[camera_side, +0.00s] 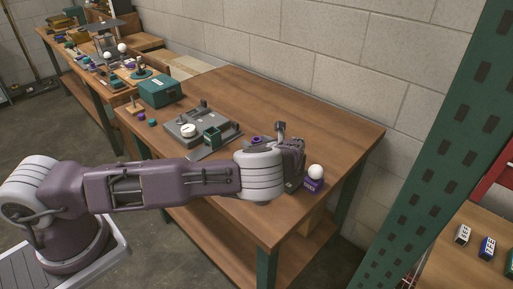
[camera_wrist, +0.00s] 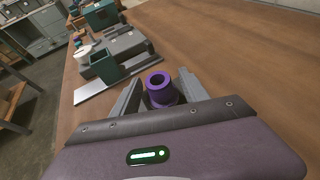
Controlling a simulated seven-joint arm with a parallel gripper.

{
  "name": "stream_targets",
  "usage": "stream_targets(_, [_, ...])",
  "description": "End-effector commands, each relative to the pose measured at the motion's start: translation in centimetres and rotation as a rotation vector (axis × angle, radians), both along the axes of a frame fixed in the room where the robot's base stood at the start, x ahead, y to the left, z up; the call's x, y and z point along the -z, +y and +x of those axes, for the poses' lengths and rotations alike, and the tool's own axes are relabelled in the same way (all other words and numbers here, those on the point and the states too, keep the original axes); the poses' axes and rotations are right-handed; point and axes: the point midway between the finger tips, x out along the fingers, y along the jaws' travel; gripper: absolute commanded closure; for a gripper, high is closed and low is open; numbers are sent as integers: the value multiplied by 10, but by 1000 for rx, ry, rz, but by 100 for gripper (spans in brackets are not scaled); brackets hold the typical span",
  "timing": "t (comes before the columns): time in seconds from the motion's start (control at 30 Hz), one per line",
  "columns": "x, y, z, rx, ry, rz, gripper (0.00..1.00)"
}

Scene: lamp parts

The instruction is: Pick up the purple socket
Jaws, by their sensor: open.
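The purple socket (camera_wrist: 158,88) stands upright on the wooden table in the wrist view, its round hollow top facing up. My gripper (camera_wrist: 158,93) is open, with one grey finger on each side of the socket. I cannot tell whether the fingers touch it. The lower part of the socket is hidden behind the gripper body. In the side view the socket's purple rim (camera_side: 256,139) shows just behind my arm.
A grey fixture (camera_side: 183,127) with a green block (camera_side: 212,135) stands left of the socket. A teal box (camera_side: 160,92) is farther left. A white bulb (camera_side: 315,171) sits on a purple base (camera_side: 313,185) to the right. The table's back right (camera_side: 335,125) is clear.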

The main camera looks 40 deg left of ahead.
Motion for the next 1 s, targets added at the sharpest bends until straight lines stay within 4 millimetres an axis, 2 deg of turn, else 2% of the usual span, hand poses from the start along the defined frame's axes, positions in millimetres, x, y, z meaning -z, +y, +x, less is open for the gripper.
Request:
stream_targets(0.1, [0,0,0,0,-1,0,48])
stream_targets(0.13, [0,0,0,0,-1,0,52])
stream_targets(0.3, [0,0,0,-1,0,-1,85])
stream_targets(0.4, [0,-1,-1,-1,0,-2,100])
stream_targets(0.63, [1,-1,-1,-1,1,-4,100])
stream_targets(0.73, [-7,-1,-1,-2,-1,-5,100])
stream_targets(1.0, [-74,-1,0,-3,-3,-6,100])
